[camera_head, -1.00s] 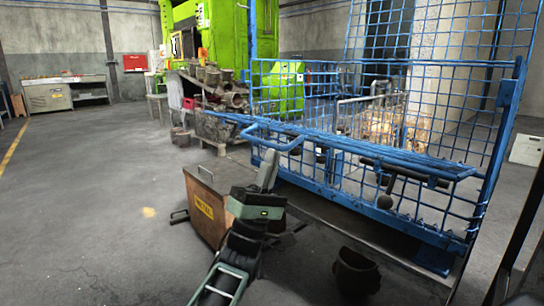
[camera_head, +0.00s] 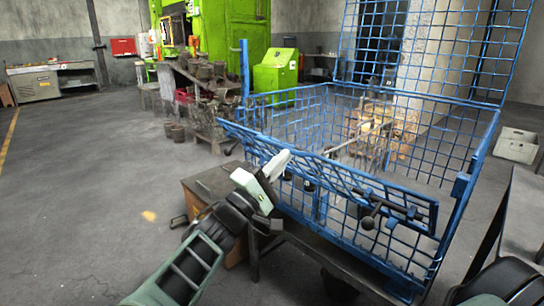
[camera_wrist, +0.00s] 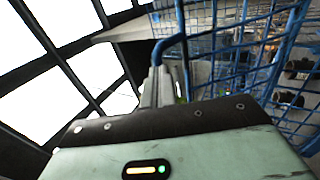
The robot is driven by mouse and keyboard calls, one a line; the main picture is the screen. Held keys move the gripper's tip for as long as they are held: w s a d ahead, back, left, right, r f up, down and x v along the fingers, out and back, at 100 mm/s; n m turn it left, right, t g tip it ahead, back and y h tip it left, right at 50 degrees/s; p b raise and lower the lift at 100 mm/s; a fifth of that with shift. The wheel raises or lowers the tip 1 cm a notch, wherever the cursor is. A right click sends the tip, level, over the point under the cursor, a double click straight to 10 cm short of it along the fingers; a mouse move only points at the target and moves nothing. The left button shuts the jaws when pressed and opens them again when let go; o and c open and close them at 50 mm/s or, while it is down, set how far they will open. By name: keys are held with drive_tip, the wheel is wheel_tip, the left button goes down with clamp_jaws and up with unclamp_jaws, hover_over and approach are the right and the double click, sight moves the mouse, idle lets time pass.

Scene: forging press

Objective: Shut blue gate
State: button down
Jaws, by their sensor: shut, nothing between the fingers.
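The blue gate (camera_head: 330,180) is a mesh flap on the front of the blue wire cage (camera_head: 460,135). It slants outward from the cage front, with a dark handle (camera_head: 375,212) at its right part. My gripper (camera_head: 284,162) is shut and empty, with its fingertips at the outer side of the gate's left half. In the wrist view the fingers (camera_wrist: 160,88) are beside a bent blue bar (camera_wrist: 172,42). I cannot tell whether they touch it.
A wooden box (camera_head: 205,187) stands on the floor below my gripper. A green machine (camera_head: 230,45) and a pile of metal parts (camera_head: 200,85) stand behind. A grey crate (camera_head: 516,145) is at the right. The floor at left is clear.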

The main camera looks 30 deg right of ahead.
drive_tip(key=w+d+r+g+y+p, duration=0.2)
drive_tip(key=w+d+r+y+p, duration=0.2)
drive_tip(key=d+r+y+p, duration=0.4)
drive_tip(key=d+r+p, duration=0.2)
drive_tip(key=d+p, duration=0.4)
drive_tip(key=p, duration=0.3)
drive_tip(key=shift+w+d+g, duration=0.3)
drive_tip(key=shift+w, duration=0.05)
drive_tip(key=shift+d+r, duration=0.1)
drive_tip(key=shift+r, duration=0.1)
